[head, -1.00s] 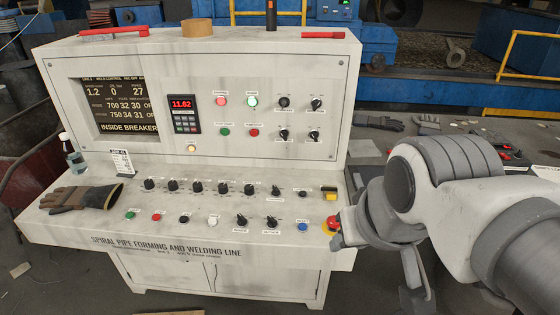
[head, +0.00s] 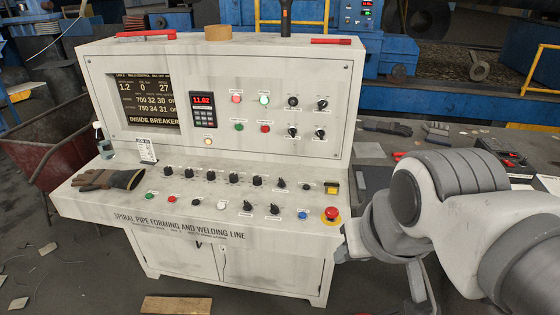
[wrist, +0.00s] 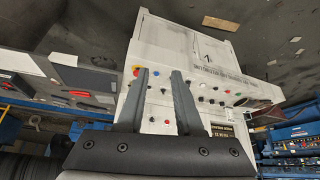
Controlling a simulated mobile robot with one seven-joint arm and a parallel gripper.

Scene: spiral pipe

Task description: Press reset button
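The reset button is the small blue button (head: 302,215) near the right end of the front row on the white control console (head: 225,262). A red mushroom button on a yellow base (head: 331,214) sits just to its right. My gripper (wrist: 158,71) is open and empty, with its two dark fingers apart in the wrist view. A small blue button (wrist: 156,73) shows between the fingertips, beyond them; the gap is hard to judge. In the head view my arm is at the right, with the gripper end mostly hidden beside the console's right front corner.
Several knobs and other buttons crowd the panel near the blue button. A dark workbench (head: 440,150) with tools stands behind right. A wooden board (head: 190,304) lies on the floor in front.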

